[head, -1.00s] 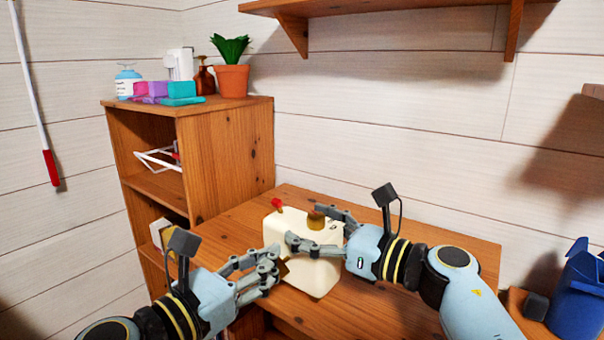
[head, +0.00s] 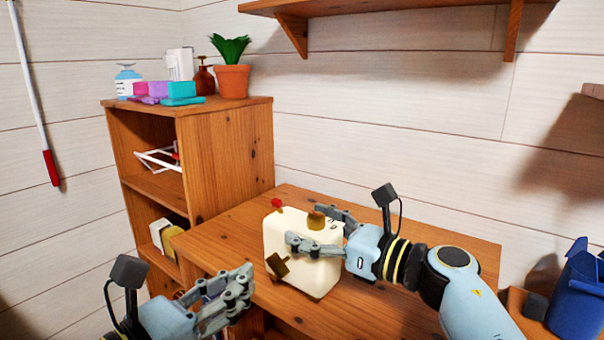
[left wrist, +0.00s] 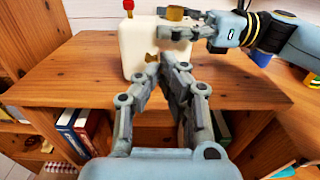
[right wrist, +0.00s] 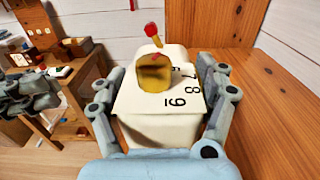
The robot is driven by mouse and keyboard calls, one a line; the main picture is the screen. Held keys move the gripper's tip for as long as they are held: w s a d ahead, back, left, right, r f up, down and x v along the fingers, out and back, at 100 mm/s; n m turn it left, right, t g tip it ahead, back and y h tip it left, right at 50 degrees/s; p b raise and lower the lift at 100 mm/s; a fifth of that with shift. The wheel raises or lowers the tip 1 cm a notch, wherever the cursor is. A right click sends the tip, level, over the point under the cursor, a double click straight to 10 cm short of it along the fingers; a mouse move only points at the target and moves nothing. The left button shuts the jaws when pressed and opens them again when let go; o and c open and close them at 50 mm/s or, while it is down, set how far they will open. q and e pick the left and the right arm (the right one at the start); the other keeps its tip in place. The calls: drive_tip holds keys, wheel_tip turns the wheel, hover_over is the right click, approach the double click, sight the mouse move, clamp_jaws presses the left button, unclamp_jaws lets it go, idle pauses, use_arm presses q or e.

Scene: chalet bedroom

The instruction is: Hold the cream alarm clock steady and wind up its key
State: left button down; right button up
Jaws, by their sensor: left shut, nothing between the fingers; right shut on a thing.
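The cream alarm clock (head: 290,232) stands upright on the wooden desk (head: 225,240). In the right wrist view, its cream body (right wrist: 160,125) sits between the fingers, with black digits on one face. A red-tipped lever (head: 277,203) and a brass knob (head: 317,220) are on top. The brown winding key (head: 277,265) sticks out of the side facing me. My right gripper (head: 318,228) is shut on the clock body from the right. My left gripper (head: 245,285) is shut and empty, apart from the key, in front of the desk edge. In the left wrist view the key (left wrist: 151,57) is partly hidden.
A wooden shelf unit (head: 226,150) with a potted plant (head: 232,75) and bottles stands at the back left. Books (left wrist: 80,130) sit under the desk top. A blue bin (head: 578,295) is at the far right. The desk behind the clock is clear.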

sight(278, 266)
use_arm(q)
drive_tip(key=shift+w+d, duration=0.35)
drive_tip(key=shift+w, duration=0.75)
drive_tip(key=shift+w+d, duration=0.35)
drive_tip(key=shift+w, duration=0.7)
drive_tip(key=shift+w+d, duration=0.35)
drive_tip(key=shift+w, duration=0.75)
drive_tip(key=shift+s+d+f, duration=0.2)
drive_tip(key=shift+s+f, duration=0.1)
drive_tip(key=shift+f, duration=0.35)
drive_tip(key=shift+s+d+r, duration=0.1)
drive_tip(key=shift+s+d, duration=0.1)
drive_tip(key=shift+d, duration=0.05)
